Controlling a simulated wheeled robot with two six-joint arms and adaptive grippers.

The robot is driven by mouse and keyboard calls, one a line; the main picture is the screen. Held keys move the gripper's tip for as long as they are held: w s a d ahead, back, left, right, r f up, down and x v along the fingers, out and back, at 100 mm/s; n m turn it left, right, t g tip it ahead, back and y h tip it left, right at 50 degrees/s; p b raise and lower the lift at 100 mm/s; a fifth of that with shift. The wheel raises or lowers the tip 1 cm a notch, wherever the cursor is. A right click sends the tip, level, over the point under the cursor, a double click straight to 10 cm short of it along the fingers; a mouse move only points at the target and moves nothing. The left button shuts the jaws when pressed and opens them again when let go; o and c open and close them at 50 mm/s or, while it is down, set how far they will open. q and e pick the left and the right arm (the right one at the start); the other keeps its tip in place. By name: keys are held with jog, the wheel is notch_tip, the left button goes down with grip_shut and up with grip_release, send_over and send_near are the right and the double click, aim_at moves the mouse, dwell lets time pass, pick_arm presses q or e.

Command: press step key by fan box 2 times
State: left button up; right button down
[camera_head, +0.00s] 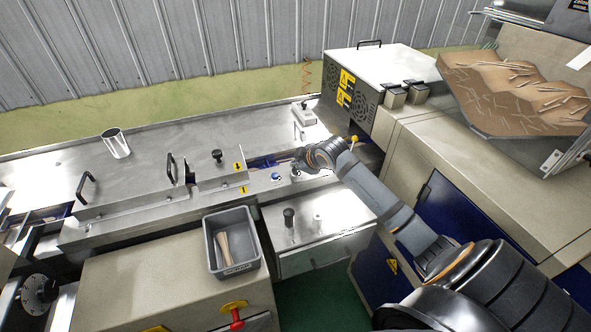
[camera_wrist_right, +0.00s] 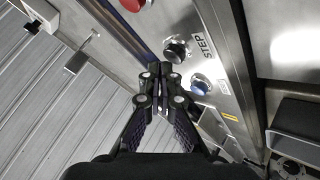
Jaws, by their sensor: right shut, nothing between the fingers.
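The control strip holds a STEP label (camera_wrist_right: 203,45) in the right wrist view, with a dark round key (camera_wrist_right: 175,49) in a metal ring beside it. A blue button (camera_wrist_right: 200,84) sits further along the strip; it also shows in the head view (camera_head: 276,177). My right gripper (camera_wrist_right: 160,68) is shut and empty, its tips close to the dark key; contact cannot be told. In the head view the right gripper (camera_head: 299,163) is over the strip, left of the fan box (camera_head: 372,68), and the arm hides part of the strip. My left gripper is not in view.
A red button (camera_wrist_right: 132,4) lies at the strip's far end in the right wrist view. A grey bin (camera_head: 211,250), a black-knobbed plate (camera_head: 340,212) and a metal cup (camera_head: 116,144) surround the work area. A brown stick tray (camera_head: 480,105) stands at right.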

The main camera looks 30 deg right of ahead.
aim_at(297, 171)
jog(key=shift+f, duration=0.55)
dwell(0.6)
dwell(0.4)
jog(key=shift+r+p, duration=0.9)
jog(key=shift+p, duration=0.05)
notch_tip(297, 171, up, 5)
jog(key=p, duration=0.5)
jog(key=shift+r, duration=0.1)
dwell(0.3)
